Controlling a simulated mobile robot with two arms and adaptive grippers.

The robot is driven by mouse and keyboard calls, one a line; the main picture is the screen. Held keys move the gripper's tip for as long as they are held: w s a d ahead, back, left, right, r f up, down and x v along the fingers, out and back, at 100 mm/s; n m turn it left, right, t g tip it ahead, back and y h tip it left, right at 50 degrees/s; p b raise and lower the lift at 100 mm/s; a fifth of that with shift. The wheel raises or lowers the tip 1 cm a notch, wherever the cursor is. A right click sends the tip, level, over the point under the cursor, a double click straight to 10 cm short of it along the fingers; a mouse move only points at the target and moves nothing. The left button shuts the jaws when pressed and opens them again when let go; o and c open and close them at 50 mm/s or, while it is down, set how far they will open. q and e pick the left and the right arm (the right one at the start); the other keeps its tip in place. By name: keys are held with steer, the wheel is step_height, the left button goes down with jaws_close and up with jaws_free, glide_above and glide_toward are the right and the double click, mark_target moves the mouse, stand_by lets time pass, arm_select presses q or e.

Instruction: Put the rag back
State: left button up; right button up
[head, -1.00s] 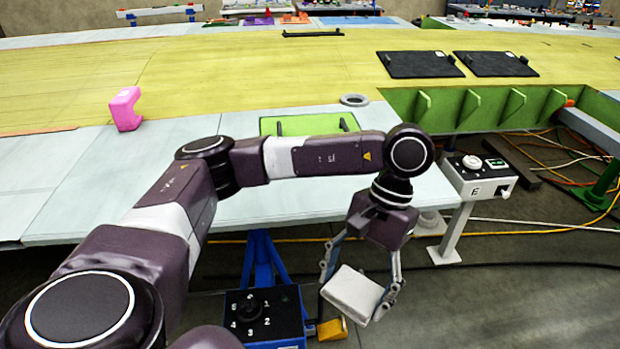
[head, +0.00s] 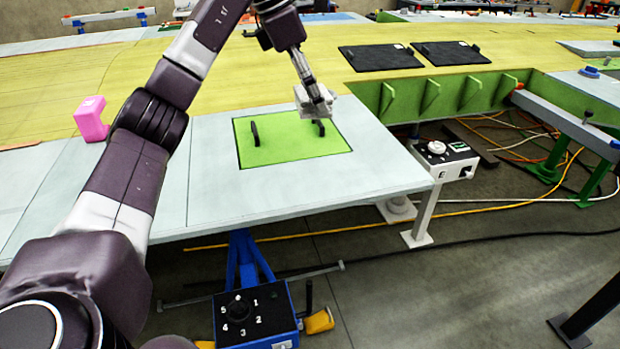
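The rag (head: 311,101) is a pale grey-white folded pad. My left gripper (head: 314,98) is shut on it, with the fingers pointing down toward the wing. It holds the rag at the far right edge of the green panel (head: 285,150), close to one of the panel's dark handles. I cannot tell whether the rag touches the surface. My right gripper is not in view.
A control box (head: 443,158) stands off the wing's right edge; a blue numbered box (head: 255,315) is below the front edge.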

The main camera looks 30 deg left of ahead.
arm_select(q)
steer(key=shift+w+a+r+n, duration=0.15)
steer(key=shift+w+a+n, duration=0.05)
steer(key=shift+a+n, duration=0.1)
step_height(320, 180, down, 7)
steer(key=p, duration=0.2)
glide_above(316, 178)
steer(key=s, duration=0.1)
steer(key=f, duration=0.5)
steer(key=a+f, duration=0.1)
steer(key=f, duration=0.2)
steer(key=shift+f, duration=0.15)
step_height(316, 178, down, 4)
steer(key=shift+f+p, duration=0.15)
steer(key=shift+p, duration=0.4)
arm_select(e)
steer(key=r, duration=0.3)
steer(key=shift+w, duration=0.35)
arm_select(q)
steer(key=shift+f, duration=0.2)
steer(key=o, duration=1.1)
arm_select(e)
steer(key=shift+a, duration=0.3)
